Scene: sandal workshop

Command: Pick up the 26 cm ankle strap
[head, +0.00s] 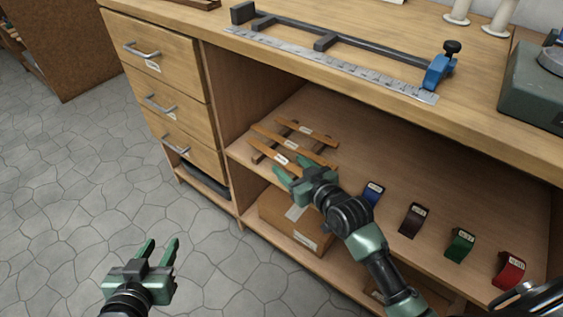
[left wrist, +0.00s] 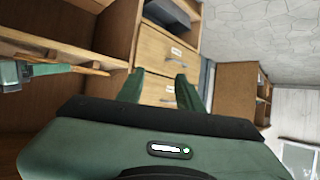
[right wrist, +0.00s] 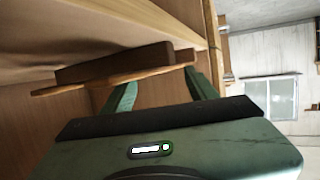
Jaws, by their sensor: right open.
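Several flat tan-brown straps with white labels lie across darker wooden bars on the cabinet's upper shelf; one is the rear strap (head: 306,131), another the front strap (head: 282,157). The label print is too small to read, so I cannot tell which is the 26 cm ankle strap. My right gripper (head: 290,168) is open just in front of the front strap. In the right wrist view a strap (right wrist: 100,84) and a dark bar (right wrist: 115,63) lie ahead of its fingers; I see no grip on them. My left gripper (head: 158,246) is open and empty over the floor.
Blue (head: 374,192), dark brown (head: 412,220), green (head: 460,243) and red (head: 509,269) curved labelled pieces stand along the shelf to the right. A cardboard box (head: 280,220) sits below. The bench top (head: 380,55) overhangs the shelf; drawers (head: 160,65) flank it.

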